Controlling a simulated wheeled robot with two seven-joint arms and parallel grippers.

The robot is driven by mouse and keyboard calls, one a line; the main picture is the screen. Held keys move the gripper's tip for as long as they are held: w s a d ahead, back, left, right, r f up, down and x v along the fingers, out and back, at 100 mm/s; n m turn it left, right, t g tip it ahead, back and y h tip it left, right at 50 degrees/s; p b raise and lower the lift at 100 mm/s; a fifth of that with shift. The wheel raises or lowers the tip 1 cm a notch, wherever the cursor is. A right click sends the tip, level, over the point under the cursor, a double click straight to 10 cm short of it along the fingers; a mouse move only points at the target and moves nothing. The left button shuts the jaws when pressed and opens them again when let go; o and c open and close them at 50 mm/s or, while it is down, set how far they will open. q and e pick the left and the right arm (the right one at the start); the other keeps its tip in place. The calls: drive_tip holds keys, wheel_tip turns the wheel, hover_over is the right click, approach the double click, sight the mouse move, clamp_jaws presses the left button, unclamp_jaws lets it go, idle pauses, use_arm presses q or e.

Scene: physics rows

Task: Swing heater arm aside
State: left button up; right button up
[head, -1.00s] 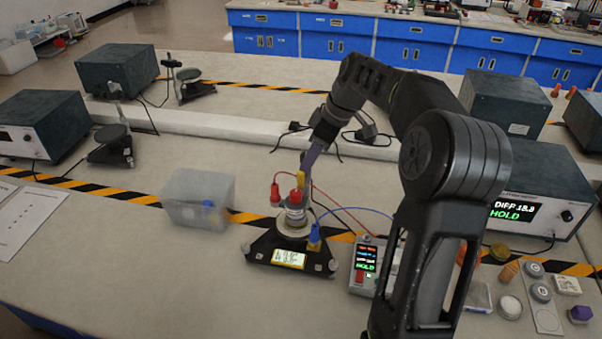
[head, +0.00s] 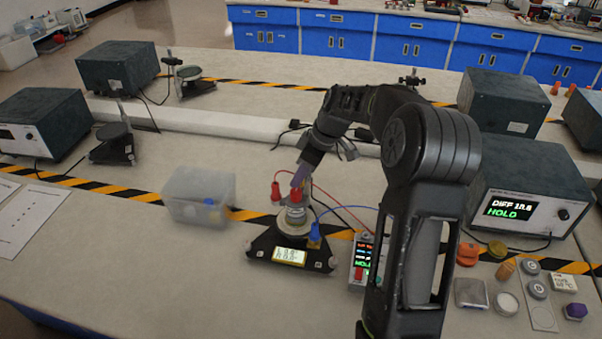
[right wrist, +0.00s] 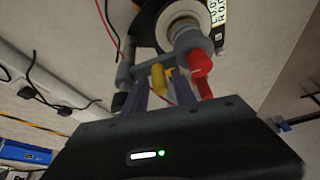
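The heater apparatus stands mid-table on a black three-cornered base (head: 262,245). A silvery cylinder (head: 292,214) with a red plug on top sits on it. In the right wrist view, a grey arm (right wrist: 134,71) reaches sideways from beside the cylinder. A yellow handle (right wrist: 158,78) and a red plug (right wrist: 200,66) show there. My right gripper (head: 298,181) is over the apparatus, its purple fingers pointing down. In the right wrist view, its fingers (right wrist: 160,92) are apart on both sides of the yellow handle, with small gaps seeming to remain. My left gripper is out of view.
A translucent bin (head: 195,198) stands left of the apparatus. A handheld meter (head: 360,262) is right of it, with red and blue leads nearby. A large display box (head: 530,195) and small parts are farther right.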

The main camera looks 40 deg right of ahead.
clamp_jaws()
idle(1.1)
